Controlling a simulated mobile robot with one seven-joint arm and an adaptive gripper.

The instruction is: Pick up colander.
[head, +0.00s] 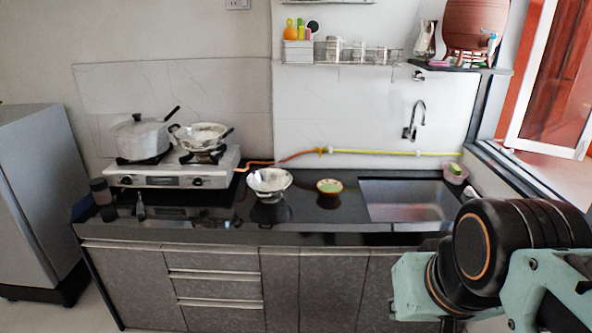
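A shiny metal bowl-shaped vessel (269,181), which looks like the colander, stands upright on the black counter (225,222), just right of the stove. No holes can be made out at this size. A thin handle seems to stick out from its upper left side. Another metal bowl-like pan (204,136) with dark handles sits on the right burner. Links of my arm fill the lower right corner. My gripper's fingers do not show, and nothing touches the vessel on the counter.
A lidded pot (139,138) is on the stove's left burner (158,178). A small bowl with green contents (329,187) lies between the colander and the sink (408,201). A dark jar (100,191) stands at the left end. A yellow-orange hose (375,152) runs along the wall.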

